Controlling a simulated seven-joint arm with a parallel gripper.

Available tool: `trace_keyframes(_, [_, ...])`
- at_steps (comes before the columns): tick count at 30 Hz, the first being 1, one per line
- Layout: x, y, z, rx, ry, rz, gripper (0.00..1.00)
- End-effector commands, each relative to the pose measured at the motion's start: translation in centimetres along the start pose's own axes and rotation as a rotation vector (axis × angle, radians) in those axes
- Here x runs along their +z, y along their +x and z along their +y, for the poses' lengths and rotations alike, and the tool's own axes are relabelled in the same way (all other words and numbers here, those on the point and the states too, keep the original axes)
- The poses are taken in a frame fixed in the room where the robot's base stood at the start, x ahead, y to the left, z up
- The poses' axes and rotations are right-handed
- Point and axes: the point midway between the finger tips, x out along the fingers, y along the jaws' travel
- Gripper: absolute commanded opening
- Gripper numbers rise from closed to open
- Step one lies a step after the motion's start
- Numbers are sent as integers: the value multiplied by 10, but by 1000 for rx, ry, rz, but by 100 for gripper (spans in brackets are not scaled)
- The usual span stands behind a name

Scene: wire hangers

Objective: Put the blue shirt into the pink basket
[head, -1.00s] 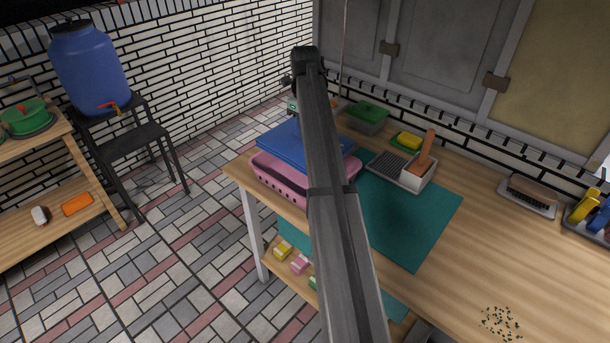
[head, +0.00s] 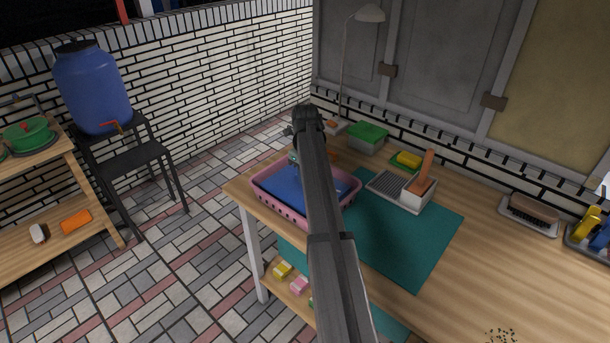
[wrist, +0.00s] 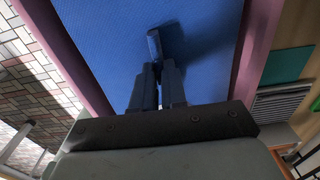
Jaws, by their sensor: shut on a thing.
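The blue shirt (head: 288,186) is a flat, folded blue piece. It lies low inside the pink basket (head: 279,207), within its rim, at the left end of the table. In the wrist view the shirt (wrist: 100,40) fills the space between the basket's pink walls (wrist: 262,40). My gripper (wrist: 153,72) is over the shirt, its fingers close together on a small raised blue fold of it. In the head view my arm covers the gripper and part of the basket and shirt.
A teal mat (head: 405,235) lies right of the basket. A grey drying tray with a white holder (head: 417,195), a green-lidded box (head: 368,136) and a lamp (head: 370,14) stand behind. The table's left edge is close to the basket.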

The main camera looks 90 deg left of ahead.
Motion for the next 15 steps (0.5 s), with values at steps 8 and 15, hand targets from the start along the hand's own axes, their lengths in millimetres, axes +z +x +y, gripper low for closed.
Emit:
trace_keyframes(8, [0,1,0,0,0,0,0])
trace_keyframes(15, [0,7,0,0,0,0,0])
